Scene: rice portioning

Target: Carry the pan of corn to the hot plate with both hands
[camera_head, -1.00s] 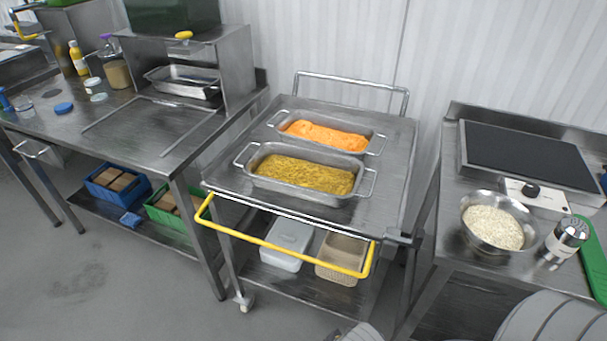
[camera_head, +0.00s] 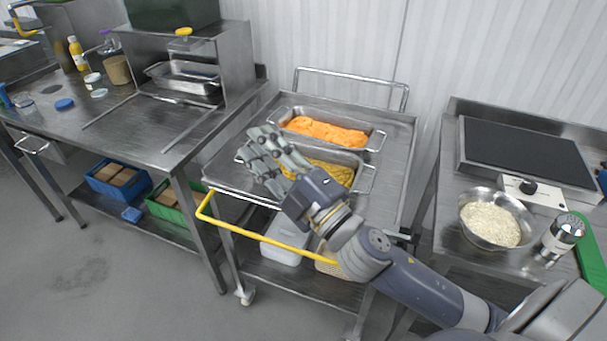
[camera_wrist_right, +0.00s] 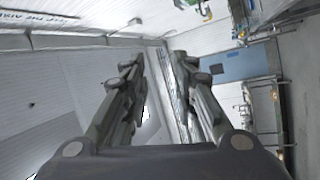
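The pan of corn, a metal pan (camera_head: 364,183) with yellow food, sits on the steel cart at its front, partly hidden by my right gripper. My right gripper (camera_head: 252,147) is above the left part of this pan in the head view, fingers apart and empty. In the right wrist view the right gripper (camera_wrist_right: 152,62) also shows its two fingers spread, with nothing between them. The hot plate (camera_head: 525,148), with a flat black top, stands on the right-hand table. My left gripper is not in view.
A second pan with orange food (camera_head: 325,132) sits behind the corn pan. A metal bowl of pale grains (camera_head: 490,220) and a silver shaker (camera_head: 560,238) stand in front of the hot plate. The hot plate's top is clear.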

